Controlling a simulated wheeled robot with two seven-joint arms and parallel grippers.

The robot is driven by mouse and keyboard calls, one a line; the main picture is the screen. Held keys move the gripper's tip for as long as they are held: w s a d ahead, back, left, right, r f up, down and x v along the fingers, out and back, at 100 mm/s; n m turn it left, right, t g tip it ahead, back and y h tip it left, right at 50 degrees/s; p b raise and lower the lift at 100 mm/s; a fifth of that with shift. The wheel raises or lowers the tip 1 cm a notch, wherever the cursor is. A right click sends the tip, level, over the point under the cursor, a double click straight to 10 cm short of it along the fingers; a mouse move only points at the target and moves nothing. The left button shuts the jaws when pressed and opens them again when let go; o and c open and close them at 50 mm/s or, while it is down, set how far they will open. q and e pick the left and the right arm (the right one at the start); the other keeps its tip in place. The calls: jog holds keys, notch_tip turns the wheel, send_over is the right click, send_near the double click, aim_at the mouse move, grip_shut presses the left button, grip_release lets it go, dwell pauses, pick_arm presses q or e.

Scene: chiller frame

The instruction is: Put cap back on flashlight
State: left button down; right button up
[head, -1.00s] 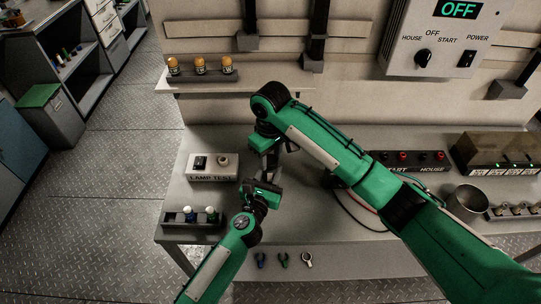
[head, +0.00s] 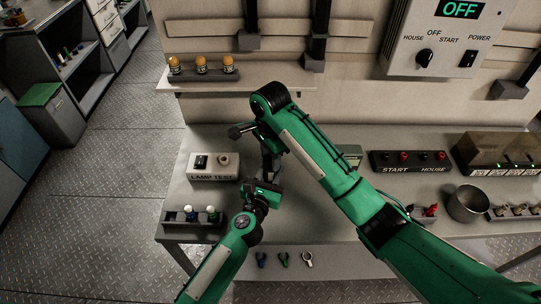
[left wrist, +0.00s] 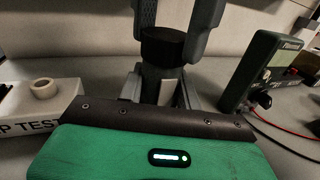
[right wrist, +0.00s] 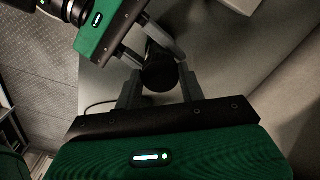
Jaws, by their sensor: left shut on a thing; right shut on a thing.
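My right gripper (head: 271,158) points down and my left gripper (head: 271,178) comes up from below, so they meet tip to tip above the bench. Between them is a black cylinder, the flashlight's cap by its look (left wrist: 163,46); the right fingers close on it, and it also shows in the right wrist view (right wrist: 158,70). A narrower dark piece, which looks like the flashlight body (left wrist: 160,86), sits between the left fingers directly below. The two pieces appear in line and close together. I cannot tell whether they touch.
The lamp test box (head: 212,167) stands left of the grippers. A bulb rack (head: 193,217) is at the bench's front left. A green meter with leads (left wrist: 268,72) stands to the right. A metal pot (head: 467,203) is farther right.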

pick_arm(q)
jog(key=shift+f, duration=0.1)
pick_arm(e)
jog(key=m, duration=0.2)
jog(key=shift+m, duration=0.4)
jog(key=o, duration=1)
jog(key=shift+o, duration=0.2)
jog(key=shift+r, duration=2.3)
jog(key=shift+c, duration=0.5)
